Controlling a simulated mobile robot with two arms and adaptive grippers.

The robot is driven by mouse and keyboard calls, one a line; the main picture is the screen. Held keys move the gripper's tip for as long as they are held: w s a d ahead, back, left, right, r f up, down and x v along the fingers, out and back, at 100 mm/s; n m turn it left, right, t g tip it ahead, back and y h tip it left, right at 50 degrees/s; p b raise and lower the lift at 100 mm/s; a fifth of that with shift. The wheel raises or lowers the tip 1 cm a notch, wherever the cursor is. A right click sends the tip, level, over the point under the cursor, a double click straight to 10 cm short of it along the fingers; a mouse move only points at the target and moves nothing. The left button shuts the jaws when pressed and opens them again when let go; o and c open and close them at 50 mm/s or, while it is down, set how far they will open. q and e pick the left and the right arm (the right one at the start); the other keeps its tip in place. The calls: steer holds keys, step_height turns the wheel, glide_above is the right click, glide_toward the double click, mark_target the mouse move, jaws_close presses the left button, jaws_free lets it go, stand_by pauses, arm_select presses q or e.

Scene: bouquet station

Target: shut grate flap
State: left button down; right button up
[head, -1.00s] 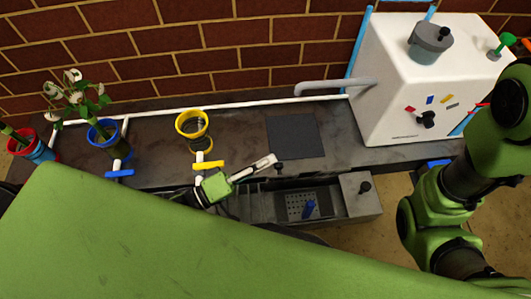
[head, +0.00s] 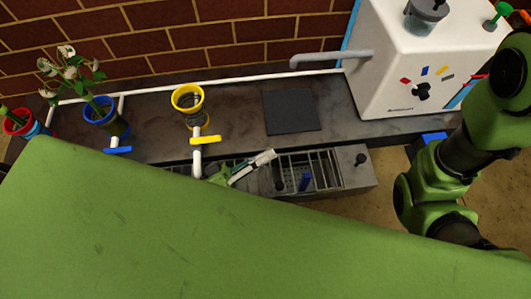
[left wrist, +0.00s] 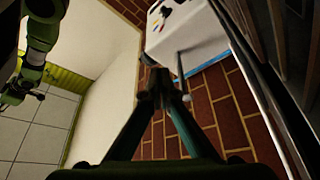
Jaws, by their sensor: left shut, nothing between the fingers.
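The grate flap (head: 323,163) shows in the head view as light bars over the opening of the grey trough (head: 350,183), below the counter's front edge. I cannot tell whether it lies fully flat. A dark knob (head: 280,184) shows at its left. A blue object (head: 305,181) shows among the bars. My left gripper (head: 271,156) is at the left end of the grate, with its fingers shut and empty; I cannot tell if it touches. In the left wrist view its fingertips (left wrist: 160,84) are together. My green body hides part of the trough's front. My right gripper is not seen.
A yellow-handled valve (head: 205,140) on a white pipe stands left of my gripper.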

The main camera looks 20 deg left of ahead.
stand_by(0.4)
arm_select(q)
step_height(320, 180, up, 10)
stand_by(0.6)
